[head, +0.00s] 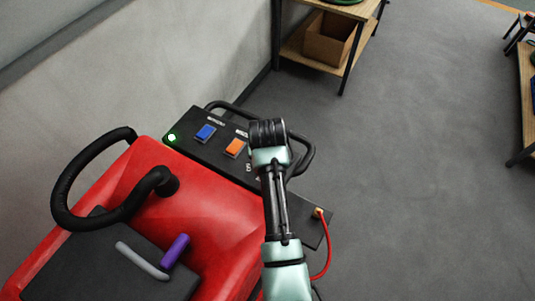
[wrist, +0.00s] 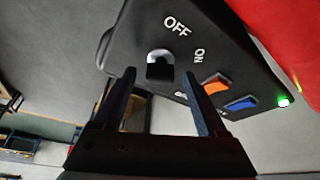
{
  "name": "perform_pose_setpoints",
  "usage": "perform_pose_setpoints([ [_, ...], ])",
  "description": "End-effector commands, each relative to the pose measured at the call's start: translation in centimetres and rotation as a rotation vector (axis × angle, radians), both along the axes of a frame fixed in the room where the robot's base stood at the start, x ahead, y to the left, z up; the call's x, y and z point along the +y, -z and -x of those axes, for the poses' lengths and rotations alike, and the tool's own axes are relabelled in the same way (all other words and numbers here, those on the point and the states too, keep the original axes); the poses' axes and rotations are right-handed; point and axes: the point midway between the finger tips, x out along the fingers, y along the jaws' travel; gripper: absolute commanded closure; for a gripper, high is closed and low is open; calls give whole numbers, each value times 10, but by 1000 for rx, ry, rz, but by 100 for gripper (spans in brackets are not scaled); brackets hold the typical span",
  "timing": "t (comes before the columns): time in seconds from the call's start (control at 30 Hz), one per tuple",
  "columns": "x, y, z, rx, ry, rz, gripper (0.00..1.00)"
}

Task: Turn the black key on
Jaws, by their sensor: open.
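The black key (wrist: 160,66) sits on the black control panel (wrist: 228,55) in the wrist view, near the panel's edge. The white word OFF is printed above it and ON to its right. Its lower part looks dark and its top catches light; I cannot tell exactly which word it points to. My gripper (wrist: 159,74) is open, with one finger on either side of the key in the picture. I see no clear contact. In the head view my arm covers the key; the panel (head: 217,158) shows around the arm.
An orange switch (head: 235,148) and a blue switch (head: 205,133) sit beside a lit green lamp (head: 172,138). A black handle bar (head: 309,150) runs behind the panel. A red cable (head: 328,250) hangs at its right end. Open floor (head: 430,180) lies right.

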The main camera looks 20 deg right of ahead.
Motion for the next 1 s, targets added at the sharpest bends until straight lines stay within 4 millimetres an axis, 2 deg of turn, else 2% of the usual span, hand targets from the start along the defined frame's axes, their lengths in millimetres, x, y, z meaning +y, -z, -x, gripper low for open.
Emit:
perform_pose_setpoints([
  [0.27, 2, -11, 4, -2, -1, 1, 25],
  [0.37, 5, -24, 10, -2, -1, 1, 25],
  [0.8, 16, -99, 38, -5, 1, 1, 25],
  [1.0, 19, -117, 45, -2, 0, 1, 25],
])
